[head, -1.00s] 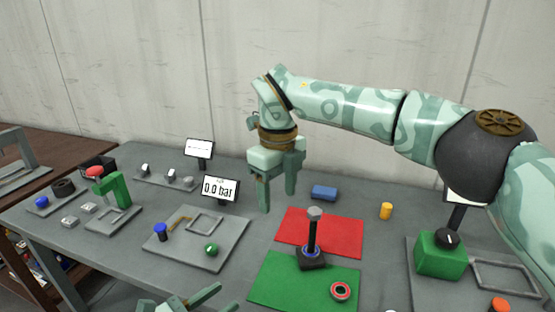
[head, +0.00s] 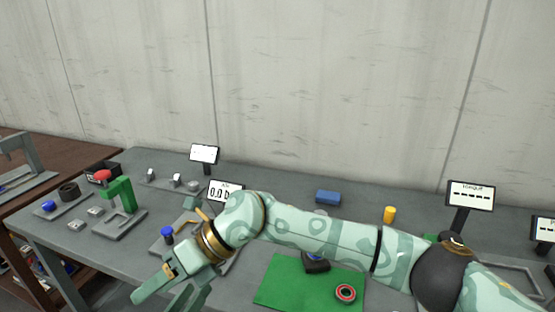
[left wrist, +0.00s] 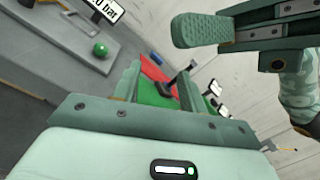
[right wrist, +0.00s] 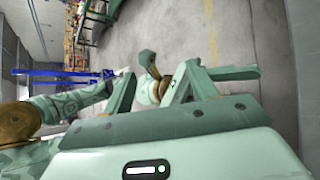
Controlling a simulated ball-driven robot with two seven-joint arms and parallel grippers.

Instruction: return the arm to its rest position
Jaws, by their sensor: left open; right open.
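My right arm reaches across the head view from the right, over the table (head: 330,185). Its gripper (head: 155,302) hangs open and empty low at the left of centre, its fingers pointing down-left. In the right wrist view this gripper (right wrist: 152,85) faces the floor and part of my own body, with nothing between its fingers. My left gripper (left wrist: 158,82) is open and empty in the left wrist view. The right gripper's fingers cross the top right there, close to the camera. The left gripper is not visible in the head view.
My right forearm hides the red mat in the head view; it shows in the left wrist view (left wrist: 157,68). A black jack base (head: 316,263) and a red ring (head: 345,293) are on the green mat (head: 285,285).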

